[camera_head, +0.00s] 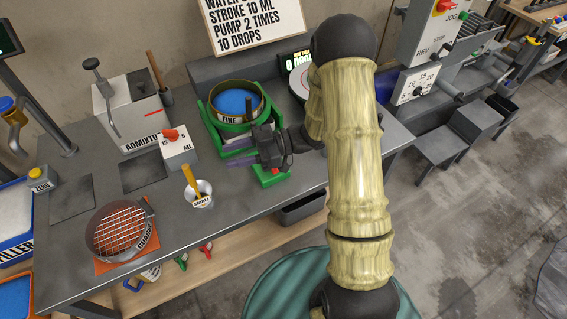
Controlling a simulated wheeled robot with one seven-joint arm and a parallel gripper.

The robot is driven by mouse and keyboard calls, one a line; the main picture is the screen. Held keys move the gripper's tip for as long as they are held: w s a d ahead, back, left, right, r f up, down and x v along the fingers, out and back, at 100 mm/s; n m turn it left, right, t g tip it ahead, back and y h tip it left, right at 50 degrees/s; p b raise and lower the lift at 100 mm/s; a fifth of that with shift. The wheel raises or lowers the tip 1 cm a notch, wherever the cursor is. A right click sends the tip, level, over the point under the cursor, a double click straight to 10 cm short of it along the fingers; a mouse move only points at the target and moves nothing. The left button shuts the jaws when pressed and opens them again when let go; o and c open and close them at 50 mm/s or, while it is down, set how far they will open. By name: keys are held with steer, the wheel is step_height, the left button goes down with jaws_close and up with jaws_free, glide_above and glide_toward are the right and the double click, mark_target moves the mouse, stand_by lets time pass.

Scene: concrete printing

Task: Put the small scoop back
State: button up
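A white cup (200,199) labelled SMALL stands on the grey bench. A yellow handle (190,178) sticks up out of it, tilted to the left; its lower end is hidden in the cup, so I cannot tell its full shape. My gripper (258,150) is right of and behind the cup, apart from it, in front of the green stand (214,137). The gripper's dark fingers blend together, and I cannot tell whether they are open or hold something.
A sieve (228,118) labelled FINE with blue inside sits in the green stand. A COARSE sieve (121,233) is front left, an ADMIXTURE dispenser (130,112) behind. Bench between cup and COARSE sieve is clear.

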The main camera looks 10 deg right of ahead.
steer(key=w+d+m+t+h, duration=0.2)
steer(key=w+m+t+h, duration=0.35)
steer(key=w+t, duration=0.2)
steer(key=d+r+m+t+h, duration=0.2)
steer(key=d+m+h, duration=0.2)
steer(key=d+h, duration=0.3)
steer(key=s+d+m+g+h, duration=0.2)
steer(key=s+m+g, duration=0.1)
steer(key=s, duration=0.6)
steer(key=s+d+m+g+h, duration=0.3)
steer(key=s+m, duration=0.3)
steer(key=s, duration=0.3)
steer(key=shift+s+r, duration=0.2)
